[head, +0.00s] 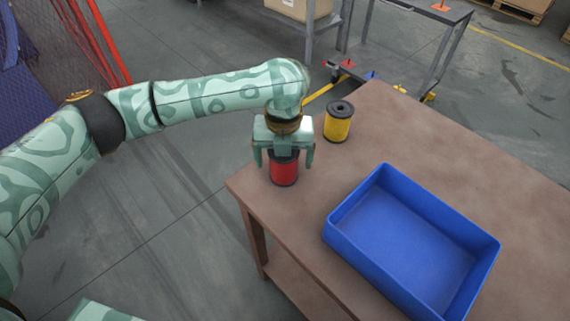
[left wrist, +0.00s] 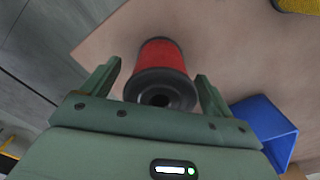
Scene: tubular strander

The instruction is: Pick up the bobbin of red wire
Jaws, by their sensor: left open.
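The bobbin of red wire (head: 284,171) stands upright near the table's left corner, with dark flanges. Its top is partly hidden by my left gripper in the head view. My left gripper (head: 283,164) is above it, pointing down, with one finger on each side. In the left wrist view the red bobbin (left wrist: 162,72) lies between the two open fingers of the gripper (left wrist: 153,85), with a gap visible on both sides. My right gripper is not in view.
A yellow wire bobbin (head: 338,124) stands behind and right on the table. An empty blue tray (head: 335,238) is to the right; it also shows in the left wrist view (left wrist: 265,125). The brown tabletop (head: 440,135) is otherwise clear. A metal frame (head: 405,45) stands behind the table.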

